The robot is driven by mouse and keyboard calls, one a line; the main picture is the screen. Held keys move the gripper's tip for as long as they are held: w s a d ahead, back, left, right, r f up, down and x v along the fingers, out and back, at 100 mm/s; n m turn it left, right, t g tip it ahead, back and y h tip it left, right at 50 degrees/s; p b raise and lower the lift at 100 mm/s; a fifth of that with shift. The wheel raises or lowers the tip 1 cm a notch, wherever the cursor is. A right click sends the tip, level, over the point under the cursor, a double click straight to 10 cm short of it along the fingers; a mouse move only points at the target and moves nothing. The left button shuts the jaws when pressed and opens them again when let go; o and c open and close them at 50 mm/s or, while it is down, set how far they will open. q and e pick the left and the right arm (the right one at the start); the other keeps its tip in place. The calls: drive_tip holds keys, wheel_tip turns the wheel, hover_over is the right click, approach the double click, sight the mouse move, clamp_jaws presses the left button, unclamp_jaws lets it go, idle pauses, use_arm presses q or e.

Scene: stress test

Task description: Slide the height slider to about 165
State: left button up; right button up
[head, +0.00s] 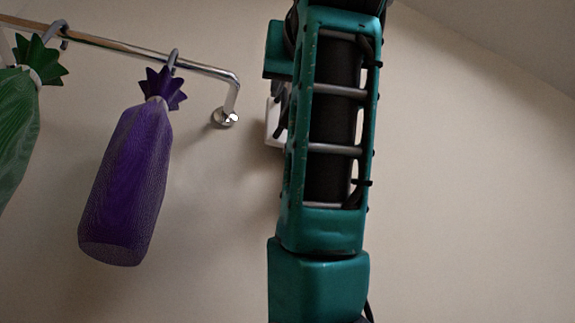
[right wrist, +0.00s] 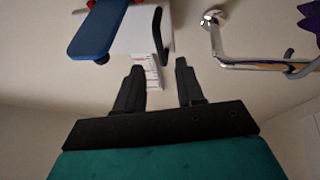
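In the right wrist view, a white block (right wrist: 135,35) with a flat blue arm (right wrist: 88,34) stands out from the wall, and looks like the height slider. A white strip with small reddish marks (right wrist: 153,72) shows below it; its numbers are too small to read. My right gripper (right wrist: 159,64) is open, its two dark fingers apart and pointing toward the strip and block, with nothing gripped. In the head view my teal right arm hides most of this; only a white edge (head: 272,122) shows beside it. My left gripper is not in view.
A chrome rail (head: 150,52) is fixed to the wall on the left, and its bent end also shows in the right wrist view (right wrist: 235,62). A purple mesh bag (head: 127,180) and a green one (head: 17,120) hang from it. The wall at right is bare.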

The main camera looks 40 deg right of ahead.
drive_tip(key=shift+b+v, duration=0.3)
drive_tip(key=shift+v, duration=1.65)
drive_tip(key=shift+w, duration=0.1)
